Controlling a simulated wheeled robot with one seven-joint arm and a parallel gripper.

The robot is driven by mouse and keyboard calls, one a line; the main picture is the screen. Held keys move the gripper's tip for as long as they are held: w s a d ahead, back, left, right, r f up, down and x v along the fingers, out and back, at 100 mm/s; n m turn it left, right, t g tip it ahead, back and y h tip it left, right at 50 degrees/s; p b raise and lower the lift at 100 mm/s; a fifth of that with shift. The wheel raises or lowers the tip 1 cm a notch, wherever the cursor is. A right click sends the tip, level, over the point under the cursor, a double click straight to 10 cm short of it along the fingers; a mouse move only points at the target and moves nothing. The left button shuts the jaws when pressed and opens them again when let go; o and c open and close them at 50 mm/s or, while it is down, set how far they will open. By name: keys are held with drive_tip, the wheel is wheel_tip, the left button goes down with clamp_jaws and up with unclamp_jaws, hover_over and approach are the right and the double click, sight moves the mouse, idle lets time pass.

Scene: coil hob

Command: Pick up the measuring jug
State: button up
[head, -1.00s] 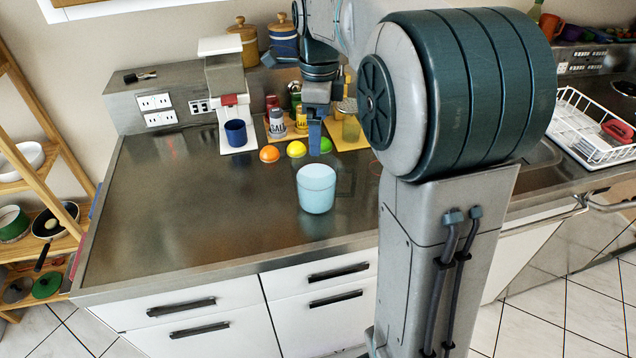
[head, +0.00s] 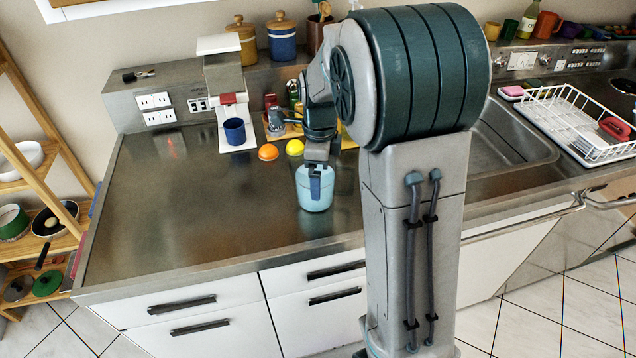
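The measuring jug appears to be the light blue, round vessel (head: 303,192) standing upright on the steel counter (head: 220,220). My wrist hides part of the jug's rim.
An orange (head: 268,152) and a yellow fruit (head: 295,147) lie behind the jug. A dark blue mug (head: 235,131) stands on a white machine at the back. A white dish rack (head: 570,122) is right of the sink. The counter left of the jug is clear.

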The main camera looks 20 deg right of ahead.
drive_tip(key=shift+f, duration=0.4)
drive_tip(key=shift+r, duration=0.1)
drive_tip(key=c, duration=1.5)
drive_tip(key=shift+r, duration=0.1)
